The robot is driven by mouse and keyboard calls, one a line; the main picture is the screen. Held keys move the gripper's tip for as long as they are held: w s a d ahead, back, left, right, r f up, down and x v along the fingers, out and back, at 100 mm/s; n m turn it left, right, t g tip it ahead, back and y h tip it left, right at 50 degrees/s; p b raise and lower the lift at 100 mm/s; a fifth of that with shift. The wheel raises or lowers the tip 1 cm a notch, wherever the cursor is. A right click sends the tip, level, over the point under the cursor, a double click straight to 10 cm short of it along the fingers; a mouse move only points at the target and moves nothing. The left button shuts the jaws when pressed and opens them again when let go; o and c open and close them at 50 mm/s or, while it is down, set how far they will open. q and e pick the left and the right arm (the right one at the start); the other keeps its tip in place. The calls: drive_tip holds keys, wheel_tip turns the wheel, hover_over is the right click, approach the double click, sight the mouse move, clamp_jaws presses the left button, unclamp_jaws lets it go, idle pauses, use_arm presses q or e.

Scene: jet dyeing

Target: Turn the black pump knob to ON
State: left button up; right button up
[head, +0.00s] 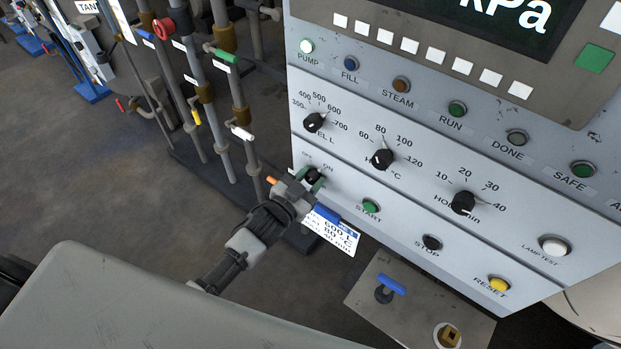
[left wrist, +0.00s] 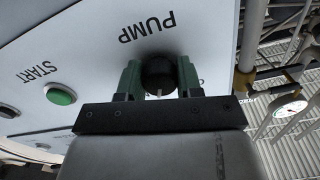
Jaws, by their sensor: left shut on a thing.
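The black pump knob (head: 313,175) is at the lower left of the control panel, with the small OFF and ON marks just above it, partly hidden by my gripper. In the left wrist view the knob (left wrist: 158,70) sits below the upside-down word PUMP. My left gripper (head: 312,181) is shut on the knob, with a green finger on either side of it in the left wrist view (left wrist: 159,80). A short pale mark shows on the knob's near edge. My right gripper is out of view.
The green START button (head: 371,207) is right of the knob, and the black STOP button (head: 432,242) is farther right. Three black dials, including the left one (head: 314,122), are above. A white tag (head: 332,232) hangs below the gripper. Pipes with coloured handles stand left.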

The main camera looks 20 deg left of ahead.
use_arm(q)
drive_tip(key=shift+m, duration=1.1)
drive_tip(key=o, duration=0.9)
drive_tip(key=shift+s, duration=0.1)
drive_tip(key=b+v, duration=0.2)
drive_tip(key=v, duration=0.8)
drive_tip(key=shift+s+a, duration=0.15)
drive_tip(key=shift+s, duration=0.2)
